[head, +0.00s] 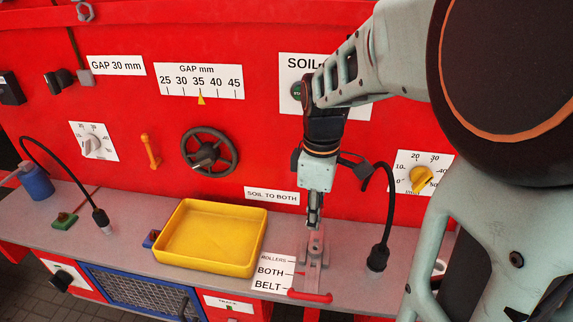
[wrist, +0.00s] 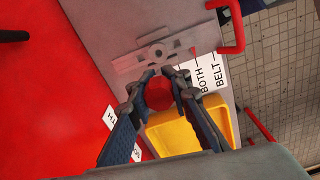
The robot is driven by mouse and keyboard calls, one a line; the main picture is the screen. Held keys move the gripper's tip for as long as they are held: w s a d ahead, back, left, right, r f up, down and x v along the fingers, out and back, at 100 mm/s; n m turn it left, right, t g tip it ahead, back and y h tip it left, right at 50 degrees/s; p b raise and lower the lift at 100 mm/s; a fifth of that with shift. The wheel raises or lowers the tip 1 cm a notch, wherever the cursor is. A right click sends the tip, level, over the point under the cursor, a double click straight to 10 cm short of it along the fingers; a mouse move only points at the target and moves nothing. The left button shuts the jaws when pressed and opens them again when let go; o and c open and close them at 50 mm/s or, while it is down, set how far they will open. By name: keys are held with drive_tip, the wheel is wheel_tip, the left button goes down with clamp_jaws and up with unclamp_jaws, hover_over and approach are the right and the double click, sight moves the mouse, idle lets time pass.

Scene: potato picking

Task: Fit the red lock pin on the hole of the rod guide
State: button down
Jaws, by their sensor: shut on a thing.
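My gripper (head: 314,212) points straight down over the rod guide at the front of the grey shelf. In the wrist view my gripper (wrist: 159,78) is shut on the red lock pin (wrist: 158,95), whose round red end shows between the fingers. The grey rod guide (wrist: 126,66) lies just beyond the fingertips, with a round hole at its middle. It also shows in the head view (head: 316,248), below the fingertips. The pin is hidden by the fingers in the head view, and I cannot tell whether its tip touches the guide.
A yellow tray (head: 211,270) stands left of the guide. A label reading ROLLERS, BOTH, BELT (head: 272,272) lies beside it. A red handle (head: 310,296) is at the shelf's front edge. A black gooseneck lamp (head: 377,257) stands close on the right. The red panel (head: 255,120) rises behind.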

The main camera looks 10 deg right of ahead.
drive_tip(key=shift+s+d, duration=0.1)
drive_tip(key=shift+d, duration=0.2)
drive_tip(key=shift+f+b, duration=2.05)
drive_tip(key=shift+f, duration=0.85)
drive_tip(key=shift+f+b, duration=0.55)
drive_tip(key=shift+f, duration=0.45)
drive_tip(key=c, duration=1.7)
unclamp_jaws()
wheel_tip(320, 180, up, 12)
drive_tip(key=shift+r, duration=0.1)
